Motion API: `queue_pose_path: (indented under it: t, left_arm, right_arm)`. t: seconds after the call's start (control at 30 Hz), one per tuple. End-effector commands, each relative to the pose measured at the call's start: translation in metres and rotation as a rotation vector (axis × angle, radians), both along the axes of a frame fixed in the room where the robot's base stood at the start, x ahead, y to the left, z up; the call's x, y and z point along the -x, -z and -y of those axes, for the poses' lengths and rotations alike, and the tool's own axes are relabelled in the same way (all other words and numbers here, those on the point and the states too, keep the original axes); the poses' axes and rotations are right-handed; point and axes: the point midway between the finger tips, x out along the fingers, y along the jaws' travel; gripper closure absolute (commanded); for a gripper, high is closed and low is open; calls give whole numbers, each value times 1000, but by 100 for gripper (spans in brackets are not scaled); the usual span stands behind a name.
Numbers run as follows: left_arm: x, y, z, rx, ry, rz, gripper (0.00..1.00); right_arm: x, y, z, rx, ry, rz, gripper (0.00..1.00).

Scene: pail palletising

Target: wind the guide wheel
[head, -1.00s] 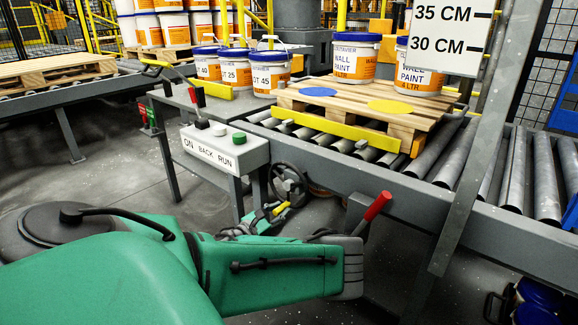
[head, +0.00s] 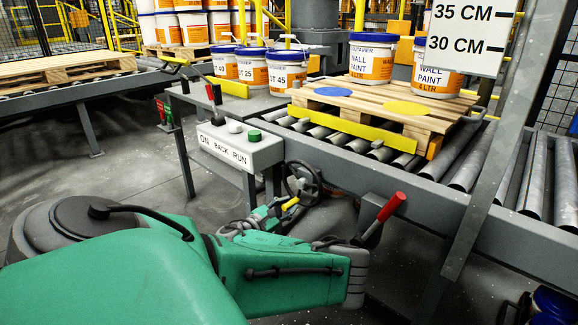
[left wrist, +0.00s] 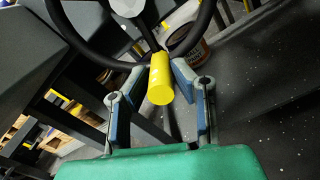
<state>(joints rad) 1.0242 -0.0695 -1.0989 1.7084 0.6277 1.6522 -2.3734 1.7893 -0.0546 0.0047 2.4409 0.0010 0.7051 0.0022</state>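The guide wheel (head: 303,180) is a dark spoked handwheel below the conveyor's near side, beside the button box. Its yellow crank handle (head: 291,203) is on the lower left of the rim. My left gripper (head: 281,209) is at this handle. In the left wrist view the dark wheel rim (left wrist: 87,45) crosses the top, and the yellow handle (left wrist: 160,84) points towards the camera between the fingers of my left gripper (left wrist: 160,74). My right gripper is not in view.
A button box (head: 240,148) stands just left of the wheel. A red-handled lever (head: 391,207) rises to its right. The roller conveyor (head: 467,165) carries a pallet (head: 385,108) with paint pails (head: 371,60). A grey post with a height sign (head: 465,35) stands at right.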

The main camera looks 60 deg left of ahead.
Motion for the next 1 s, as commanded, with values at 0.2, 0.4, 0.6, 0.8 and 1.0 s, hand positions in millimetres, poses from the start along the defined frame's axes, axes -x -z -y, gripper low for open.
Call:
queue_pose_path:
  t: [0.2,0.4,0.6,0.8,1.0]
  left_arm:
    - [1,-1,-1,-2,-3,0,62]
    - [3,0,0,-1,-1,-1,62]
    - [31,1,7,-2,-2,-4,62]
    - [74,2,16,-1,-4,-5,62]
    - [105,2,23,0,-5,-3,62]
  right_arm:
    - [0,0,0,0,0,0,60]
    - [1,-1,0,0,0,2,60]
    - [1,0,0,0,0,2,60]
    - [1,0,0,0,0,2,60]
    - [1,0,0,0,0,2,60]
